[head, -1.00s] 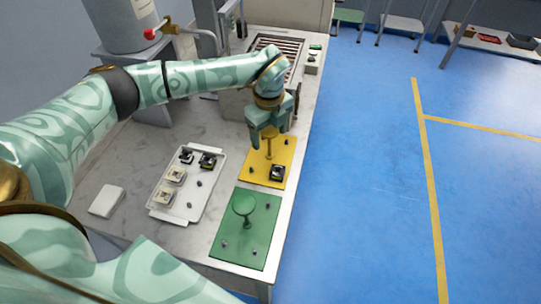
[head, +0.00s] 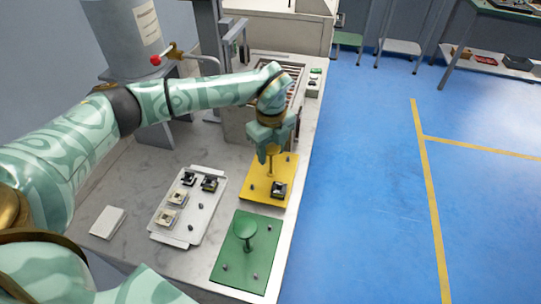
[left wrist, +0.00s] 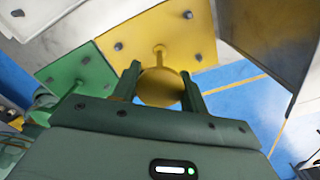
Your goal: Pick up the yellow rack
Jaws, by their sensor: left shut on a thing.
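The yellow rack (head: 254,192) is a flat square plate with a central post and round knob, small pegs and one dark part on it. It is at the right edge of the bench, behind the green rack (head: 232,272). My left gripper (head: 270,152) is above it, with its fingers on either side of the knob, shut on it. The left wrist view shows the yellow knob (left wrist: 161,88) between the two fingers and the yellow plate (left wrist: 134,37) beyond. I cannot tell whether the plate is clear of the bench. My right gripper is not in view.
A white tray (head: 210,222) with several small parts stands left of the racks. A white block (head: 107,222) lies at the bench's left. A machine with a slatted top (head: 289,88) stands behind the rack. Open blue floor (head: 370,190) lies to the right.

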